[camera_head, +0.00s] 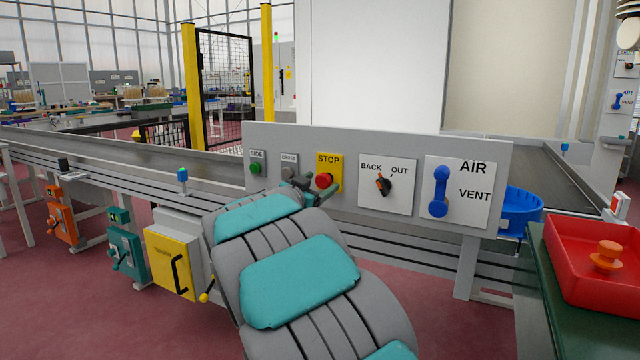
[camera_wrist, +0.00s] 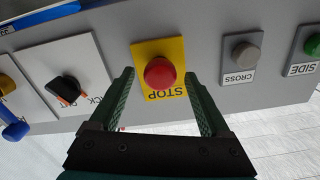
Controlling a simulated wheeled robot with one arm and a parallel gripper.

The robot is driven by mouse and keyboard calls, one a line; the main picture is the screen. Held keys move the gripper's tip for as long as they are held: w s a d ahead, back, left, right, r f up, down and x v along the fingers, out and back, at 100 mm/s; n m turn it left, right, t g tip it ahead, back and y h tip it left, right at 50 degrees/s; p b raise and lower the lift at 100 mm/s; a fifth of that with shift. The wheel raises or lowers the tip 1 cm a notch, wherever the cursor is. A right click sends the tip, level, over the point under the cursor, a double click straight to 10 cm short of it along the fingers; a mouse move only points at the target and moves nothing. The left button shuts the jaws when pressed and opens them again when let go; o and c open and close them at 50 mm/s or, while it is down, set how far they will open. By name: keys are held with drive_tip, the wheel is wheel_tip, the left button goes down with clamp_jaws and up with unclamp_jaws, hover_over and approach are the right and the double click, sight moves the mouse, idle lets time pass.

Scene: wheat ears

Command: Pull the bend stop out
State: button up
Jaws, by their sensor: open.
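The stop is a red mushroom button on a yellow plate marked STOP, set in a grey panel. The red stop button (camera_head: 324,180) shows in the head view beside my gripper, and it also shows in the wrist view (camera_wrist: 160,73), where the picture is upside down. My gripper (camera_head: 318,186) is open in front of the panel, and its far parts are partly hidden behind my arm in the head view. In the wrist view my gripper (camera_wrist: 166,90) has one green finger on each side of the button, with visible gaps and nothing between them touching.
On the same panel are a green SIDE button (camera_head: 256,168), a grey CROSS button (camera_head: 289,171), a black BACK/OUT knob (camera_head: 383,185) and a blue AIR/VENT lever (camera_head: 439,191). A red tray (camera_head: 573,296) stands at the right. A conveyor (camera_head: 150,160) runs behind the panel.

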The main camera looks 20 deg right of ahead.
drive_tip(key=shift+w+d, duration=0.25)
drive_tip(key=shift+d, duration=0.05)
drive_tip(key=shift+c, duration=0.2)
clamp_jaws()
idle(0.3)
idle(0.7)
